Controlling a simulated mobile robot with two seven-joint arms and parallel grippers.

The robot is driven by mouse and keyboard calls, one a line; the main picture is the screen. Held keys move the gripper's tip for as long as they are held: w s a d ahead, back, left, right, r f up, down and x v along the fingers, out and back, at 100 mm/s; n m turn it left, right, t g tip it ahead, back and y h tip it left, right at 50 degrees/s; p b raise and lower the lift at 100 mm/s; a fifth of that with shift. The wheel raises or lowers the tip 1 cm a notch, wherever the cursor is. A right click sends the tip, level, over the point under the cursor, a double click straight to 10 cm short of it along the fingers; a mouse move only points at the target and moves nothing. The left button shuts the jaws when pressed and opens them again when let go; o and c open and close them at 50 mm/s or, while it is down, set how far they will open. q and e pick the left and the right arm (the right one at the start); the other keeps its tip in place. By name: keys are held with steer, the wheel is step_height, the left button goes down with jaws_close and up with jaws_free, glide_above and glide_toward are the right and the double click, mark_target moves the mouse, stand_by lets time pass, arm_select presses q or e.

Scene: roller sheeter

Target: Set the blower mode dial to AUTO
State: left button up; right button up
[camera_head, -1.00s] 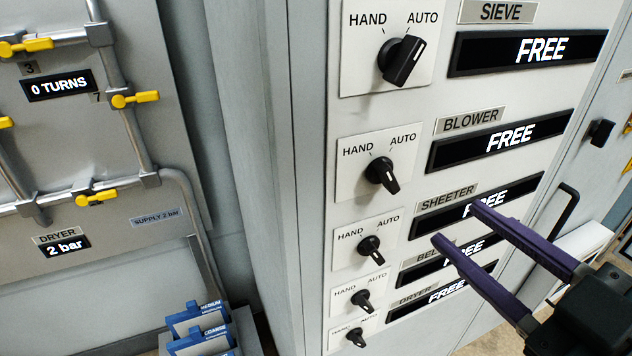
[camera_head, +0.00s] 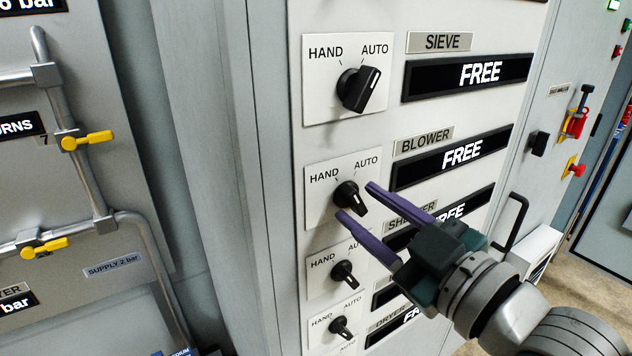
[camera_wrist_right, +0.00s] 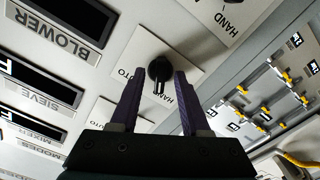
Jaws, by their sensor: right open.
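The blower mode dial (camera_head: 350,197) is a black knob on a white plate, with HAND at upper left and AUTO at upper right. The knob's long end points down and to the right, toward neither word. My right gripper (camera_head: 355,201) is open, with one purple finger to the upper right of the knob and the other to its lower left. In the right wrist view the dial (camera_wrist_right: 158,68) shows between and just beyond the fingertips (camera_wrist_right: 159,76). I cannot tell whether the fingers touch it. My left gripper is out of view.
The sieve dial (camera_head: 358,88) is above, turned toward AUTO. The sheeter dial (camera_head: 344,272) and another dial (camera_head: 341,328) are close below. The blower display (camera_head: 453,156) reads FREE. A black handle (camera_head: 513,222) stands out at the right. Yellow-handled valves (camera_head: 88,140) are at the left.

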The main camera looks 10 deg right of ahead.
jaws_close()
stand_by(0.3)
stand_by(0.3)
